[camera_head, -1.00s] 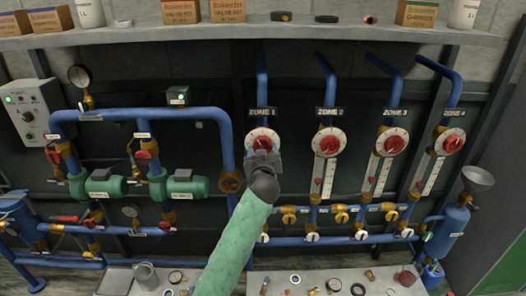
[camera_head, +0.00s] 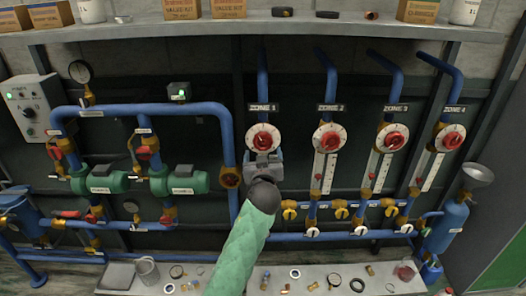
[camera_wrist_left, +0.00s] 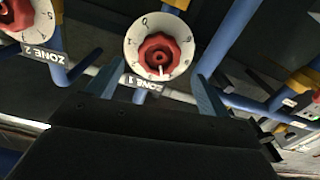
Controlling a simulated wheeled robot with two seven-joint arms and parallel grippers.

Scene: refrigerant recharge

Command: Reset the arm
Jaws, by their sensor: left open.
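The zone 1 dial (camera_head: 263,138) is a white disc with a red knob on the blue pipe under the ZONE 1 label (camera_head: 262,107). My left gripper (camera_head: 263,158) is just below the dial in the head view, its jaws open. In the left wrist view the same dial (camera_wrist_left: 159,48) sits beyond and between the open fingers (camera_wrist_left: 155,90), and the fingers appear apart from the red knob. The green-sleeved left arm hides part of the lower pipes. My right gripper does not show.
Dials for zone 2 (camera_head: 329,138), zone 3 (camera_head: 392,138) and zone 4 (camera_head: 448,138) stand to the right, with gauge strips below. Yellow valves (camera_head: 340,209) line the lower pipe. Green pumps (camera_head: 178,181) are at left. A bench (camera_head: 330,270) with small parts lies below.

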